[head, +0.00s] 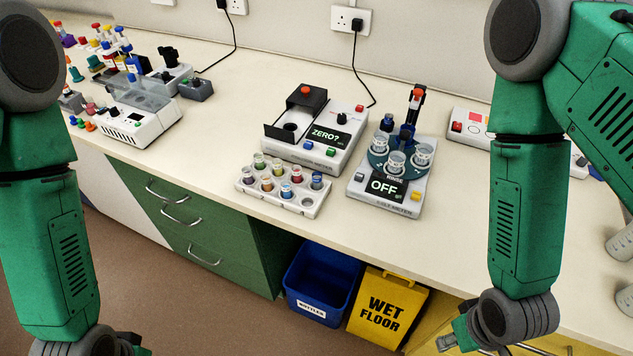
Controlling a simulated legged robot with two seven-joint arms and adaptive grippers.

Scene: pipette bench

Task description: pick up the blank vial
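A pale vial rack (275,202) stands near the front edge of the bench. It holds several small vials with differently coloured contents or caps, among them a yellowish one (259,160) and a blue one (286,191). Its front right hole looks empty. I cannot tell which vial is the blank one. My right gripper (448,338) is low at the bottom edge, in front of the bench and far from the rack; its fingers are only partly visible. My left gripper (135,347) barely shows at the bottom left, mostly cut off. Neither visibly holds anything.
A white instrument (140,122) is at left. A blue bin (322,280) and yellow sign (385,308) are below the bench.

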